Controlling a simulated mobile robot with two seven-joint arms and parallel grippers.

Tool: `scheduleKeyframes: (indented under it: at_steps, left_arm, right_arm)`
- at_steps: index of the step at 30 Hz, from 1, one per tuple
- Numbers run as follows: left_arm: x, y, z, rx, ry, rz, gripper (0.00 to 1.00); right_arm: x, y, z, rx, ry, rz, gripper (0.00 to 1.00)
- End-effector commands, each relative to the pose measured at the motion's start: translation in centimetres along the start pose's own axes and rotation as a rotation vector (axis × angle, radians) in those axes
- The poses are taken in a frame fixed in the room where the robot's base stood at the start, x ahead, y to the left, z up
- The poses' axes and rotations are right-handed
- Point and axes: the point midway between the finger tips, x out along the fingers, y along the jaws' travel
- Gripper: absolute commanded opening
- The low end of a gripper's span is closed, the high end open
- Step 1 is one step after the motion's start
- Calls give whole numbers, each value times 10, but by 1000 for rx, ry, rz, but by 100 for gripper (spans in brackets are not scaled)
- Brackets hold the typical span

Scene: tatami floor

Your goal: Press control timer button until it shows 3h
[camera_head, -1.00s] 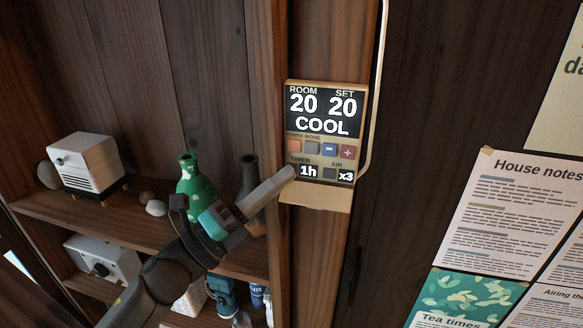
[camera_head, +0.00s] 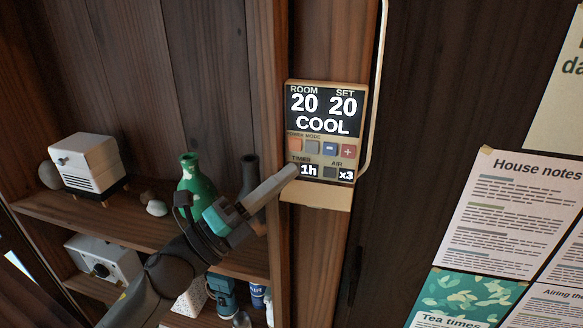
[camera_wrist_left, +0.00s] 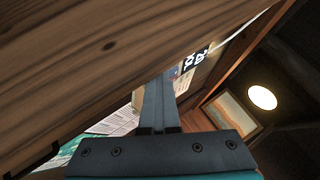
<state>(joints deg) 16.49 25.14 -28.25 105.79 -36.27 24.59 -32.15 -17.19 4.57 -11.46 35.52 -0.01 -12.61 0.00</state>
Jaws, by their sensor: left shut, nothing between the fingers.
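The control panel (camera_head: 326,110) is mounted on a wooden post. Its screen reads ROOM 20, SET 20 and COOL. The timer display (camera_head: 309,170) reads 1h, and the air display (camera_head: 346,175) reads x3. My left gripper (camera_head: 292,171) is shut and empty, with its tip at the left side of the timer display. The tip covers the spot left of the 1h, so the timer button is hidden and I cannot tell whether the tip touches it. In the left wrist view the shut fingers (camera_wrist_left: 158,100) point toward the panel, which is partly seen. My right gripper is not in view.
A shelf (camera_head: 130,224) on the left holds a white box-shaped device (camera_head: 85,165), a green bottle (camera_head: 192,172), a dark bottle (camera_head: 249,172) and stones. Papers, including House notes (camera_head: 505,215), hang on the right wall. A pale cable runs beside the panel.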

Motion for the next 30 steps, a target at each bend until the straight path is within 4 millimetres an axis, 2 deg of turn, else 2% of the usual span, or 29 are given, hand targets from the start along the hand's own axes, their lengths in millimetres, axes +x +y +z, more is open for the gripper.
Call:
scheduleKeyframes:
  at_steps: [1,4,20,30]
  left_arm:
    - [1,0,8,8,-19,4,0]
    - [2,0,9,8,-19,3,0]
    - [2,0,9,9,-20,4,0]
    - [-10,-4,6,9,-19,6,0]
  right_arm:
    - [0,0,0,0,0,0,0]
    - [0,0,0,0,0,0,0]
    - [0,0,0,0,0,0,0]
    - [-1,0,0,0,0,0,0]
